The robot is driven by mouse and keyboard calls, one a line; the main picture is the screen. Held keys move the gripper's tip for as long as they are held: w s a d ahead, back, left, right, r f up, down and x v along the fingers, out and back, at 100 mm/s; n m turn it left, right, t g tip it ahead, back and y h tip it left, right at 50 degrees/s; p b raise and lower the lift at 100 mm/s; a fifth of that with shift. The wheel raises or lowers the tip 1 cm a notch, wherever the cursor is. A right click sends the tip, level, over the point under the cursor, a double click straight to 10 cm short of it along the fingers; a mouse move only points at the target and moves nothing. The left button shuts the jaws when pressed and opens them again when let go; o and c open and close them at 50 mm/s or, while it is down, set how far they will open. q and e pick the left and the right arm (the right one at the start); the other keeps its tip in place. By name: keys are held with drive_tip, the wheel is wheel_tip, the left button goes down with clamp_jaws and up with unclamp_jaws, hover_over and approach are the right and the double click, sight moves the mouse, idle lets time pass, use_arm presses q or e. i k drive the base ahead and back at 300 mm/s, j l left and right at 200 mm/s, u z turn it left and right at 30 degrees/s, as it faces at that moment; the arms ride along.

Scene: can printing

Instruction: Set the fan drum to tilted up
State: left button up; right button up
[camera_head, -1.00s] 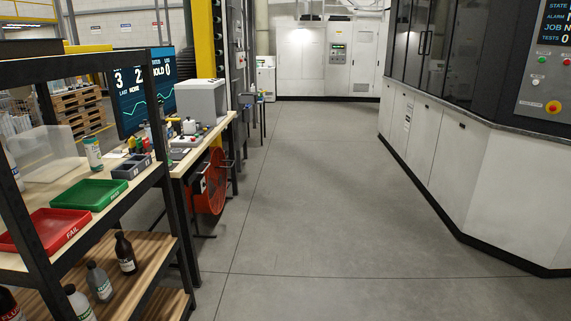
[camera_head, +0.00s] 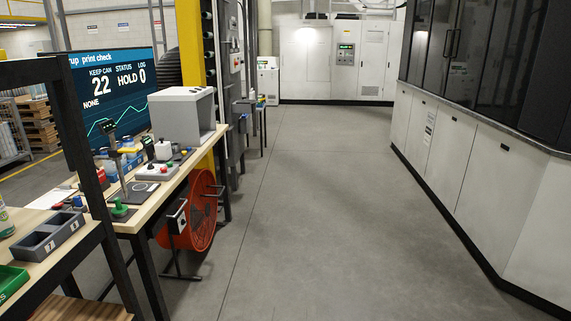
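The fan drum (camera_head: 203,212) is a round orange-red drum with a dark grille. It stands low on the floor on a dark stand, partly under and beside the workbench at the left. Its grille faces the aisle to the right and looks roughly upright; the exact tilt is hard to tell. The bench and its leg hide part of the drum. Neither of my grippers shows in the head view.
The wooden-topped workbench (camera_head: 150,193) with a grey box (camera_head: 182,114) stands above the fan. A dark-framed shelf (camera_head: 80,150) is at the near left. White machine cabinets (camera_head: 465,165) line the right. The grey floor (camera_head: 320,210) between is clear.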

sight(201, 209)
drive_tip(key=i, duration=1.65)
drive_tip(key=i+u, duration=0.35)
drive_tip(key=i, duration=0.2)
drive_tip(key=i+l+u, duration=0.1)
drive_tip(key=i+u, duration=0.3)
drive_tip(key=i+l+u, duration=0.35)
drive_tip(key=i, duration=0.25)
